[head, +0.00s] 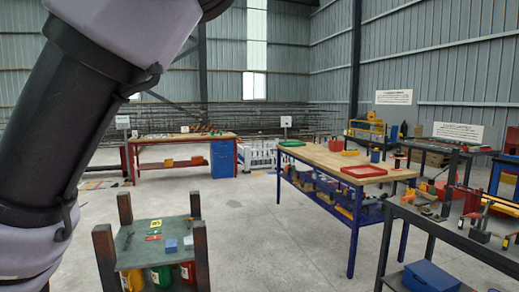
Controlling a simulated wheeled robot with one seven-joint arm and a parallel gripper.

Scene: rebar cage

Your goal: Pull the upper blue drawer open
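A blue cabinet (223,159) hangs under the right end of the red-framed workbench (160,140) at the back left. Its front looks like stacked drawers, but it is too small to make out the upper drawer's handle or edges. No drawer stands out visibly from it. My gripper is out of view. Only links of my arm show, large and close along the left side. The cabinet is well away from me across the floor.
A low dark table (160,242) with small items stands in front, left of centre. A long wooden-topped table (330,158) with blue legs stands right of centre. A dark bench (450,235) is at right. Grey floor (260,235) lies open between them.

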